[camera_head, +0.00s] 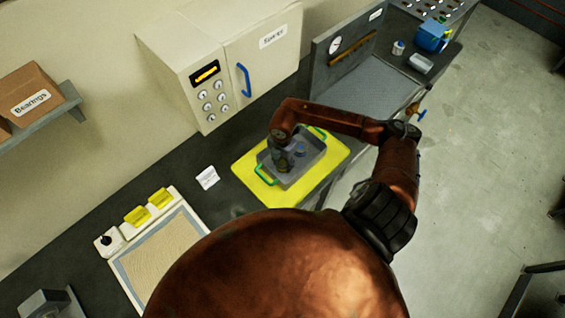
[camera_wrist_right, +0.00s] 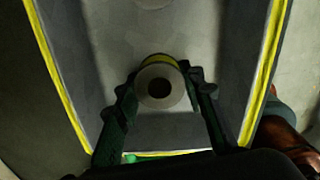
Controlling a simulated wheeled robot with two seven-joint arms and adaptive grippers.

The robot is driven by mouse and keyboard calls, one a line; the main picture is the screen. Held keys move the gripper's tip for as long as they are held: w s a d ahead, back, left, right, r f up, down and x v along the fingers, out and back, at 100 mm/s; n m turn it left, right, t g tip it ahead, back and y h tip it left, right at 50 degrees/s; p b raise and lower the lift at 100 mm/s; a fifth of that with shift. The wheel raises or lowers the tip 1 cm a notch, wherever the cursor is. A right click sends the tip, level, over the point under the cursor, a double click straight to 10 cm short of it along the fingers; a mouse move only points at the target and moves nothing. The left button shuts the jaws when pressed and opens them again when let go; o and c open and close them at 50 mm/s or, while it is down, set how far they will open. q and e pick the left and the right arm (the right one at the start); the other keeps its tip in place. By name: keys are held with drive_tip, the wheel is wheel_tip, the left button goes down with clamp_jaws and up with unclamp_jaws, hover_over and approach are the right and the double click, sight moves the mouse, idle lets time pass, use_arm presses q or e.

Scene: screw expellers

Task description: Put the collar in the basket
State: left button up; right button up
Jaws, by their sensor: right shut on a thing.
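The grey basket (camera_head: 311,160) with green handles stands on a yellow mat (camera_head: 334,163) on the dark counter. My right gripper (camera_head: 284,166) reaches down over the basket's left part. In the right wrist view, the right gripper (camera_wrist_right: 161,92) is shut on the collar (camera_wrist_right: 160,70), a pale ring with a dark hole and a yellow band. The grey basket floor (camera_wrist_right: 205,35) lies behind it, and I cannot tell whether the collar touches it. The collar is hidden by the gripper in the head view. My left gripper is not in view.
A small blue-topped part (camera_head: 300,149) is in the basket. A white cabinet (camera_head: 235,70) stands behind it. A pale tray with yellow blocks (camera_head: 160,198) is at the left. A white card (camera_head: 207,178) lies between. A grey panelled station (camera_head: 345,50) is at the right.

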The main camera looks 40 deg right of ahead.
sight(283, 162)
drive_tip(key=shift+f, duration=0.2)
drive_tip(key=o, duration=1.3)
drive_tip(key=shift+r, duration=0.1)
drive_tip(key=shift+r, duration=0.15)
wheel_tip(283, 162, up, 12)
drive_tip(key=b, duration=0.1)
